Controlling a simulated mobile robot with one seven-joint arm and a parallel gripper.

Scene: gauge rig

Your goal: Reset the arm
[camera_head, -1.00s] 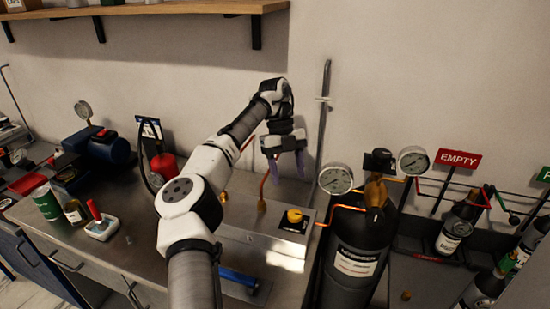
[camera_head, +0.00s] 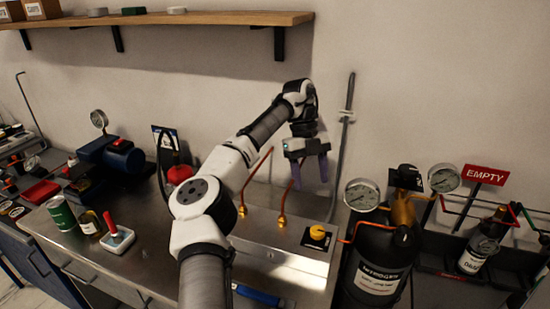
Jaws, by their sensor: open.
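My white and grey arm reaches up from the bottom middle of the head view. My gripper (camera_head: 309,174) hangs from its end with the fingers pointing down, above the back of the metal bench (camera_head: 150,262). The two purple-grey fingers are apart with nothing between them. My gripper is above and to the left of the yellow knob (camera_head: 317,232) and touches nothing that I can see. Part of the bench is hidden behind my arm.
A black nitrogen cylinder (camera_head: 375,277) with two gauges stands at right. A red EMPTY sign (camera_head: 485,175) is beyond it. Copper pipes (camera_head: 283,200) rise behind my arm. A blue pump (camera_head: 115,155), green can (camera_head: 61,214) and red-handled switch (camera_head: 116,236) are at left. A shelf (camera_head: 200,20) hangs above.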

